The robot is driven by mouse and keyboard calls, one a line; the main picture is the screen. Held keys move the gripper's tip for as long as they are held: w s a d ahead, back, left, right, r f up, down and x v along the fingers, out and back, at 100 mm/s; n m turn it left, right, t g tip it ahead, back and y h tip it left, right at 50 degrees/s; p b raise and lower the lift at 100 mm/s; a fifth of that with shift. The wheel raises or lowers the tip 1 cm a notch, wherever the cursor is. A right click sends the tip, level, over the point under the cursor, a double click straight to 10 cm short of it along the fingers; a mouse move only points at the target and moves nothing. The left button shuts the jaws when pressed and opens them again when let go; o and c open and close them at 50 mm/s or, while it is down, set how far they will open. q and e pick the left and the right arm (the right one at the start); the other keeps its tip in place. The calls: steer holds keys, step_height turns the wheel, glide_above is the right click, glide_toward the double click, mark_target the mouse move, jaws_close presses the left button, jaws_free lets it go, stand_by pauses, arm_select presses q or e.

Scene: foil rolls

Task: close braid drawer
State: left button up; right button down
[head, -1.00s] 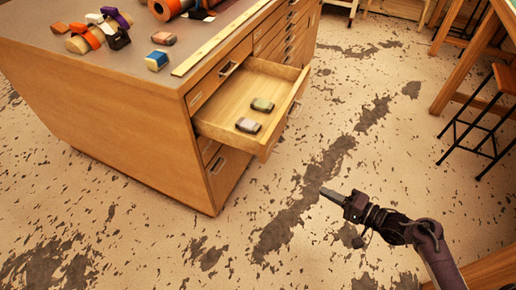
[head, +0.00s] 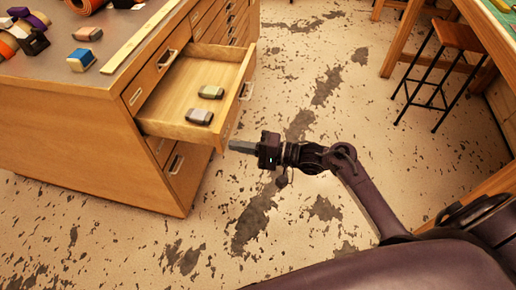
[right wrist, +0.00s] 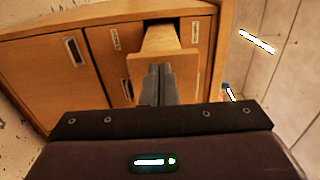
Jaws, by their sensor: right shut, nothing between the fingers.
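The open drawer (head: 165,113) sticks out of the wooden cabinet (head: 80,140) in the head view. Two small blocks lie inside it, a greenish one (head: 211,92) and a grey one (head: 199,116). My right gripper (head: 234,145) is shut and empty, just right of the drawer's front panel near its lower edge. In the right wrist view the shut fingers (right wrist: 157,82) point at the drawer front (right wrist: 142,68). I cannot tell whether they touch it. My left gripper is not in view.
Other closed drawers (head: 215,22) stand behind the open one. A yellow ruler (head: 133,42), coloured rolls (head: 30,32) and small blocks (head: 81,60) lie on the cabinet top. A stool (head: 455,36) and table are at the right. Floor in front is clear.

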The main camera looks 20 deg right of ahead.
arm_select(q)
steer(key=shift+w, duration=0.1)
arm_select(e)
steer(key=shift+x, duration=0.8)
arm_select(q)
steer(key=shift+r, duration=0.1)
arm_select(e)
steer(key=shift+w+a, duration=0.25)
steer(key=shift+a, duration=0.15)
glide_toward(165, 134)
steer(key=shift+a+r, duration=0.7)
steer(key=b+x, duration=0.1)
steer(key=x, duration=0.6)
steer(key=shift+f, duration=0.1)
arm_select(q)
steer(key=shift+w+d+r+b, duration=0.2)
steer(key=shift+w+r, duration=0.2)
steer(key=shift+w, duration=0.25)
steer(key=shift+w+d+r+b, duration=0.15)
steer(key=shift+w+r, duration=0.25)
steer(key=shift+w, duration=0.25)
arm_select(e)
steer(key=shift+w+a, duration=0.35)
steer(key=shift+a, duration=0.15)
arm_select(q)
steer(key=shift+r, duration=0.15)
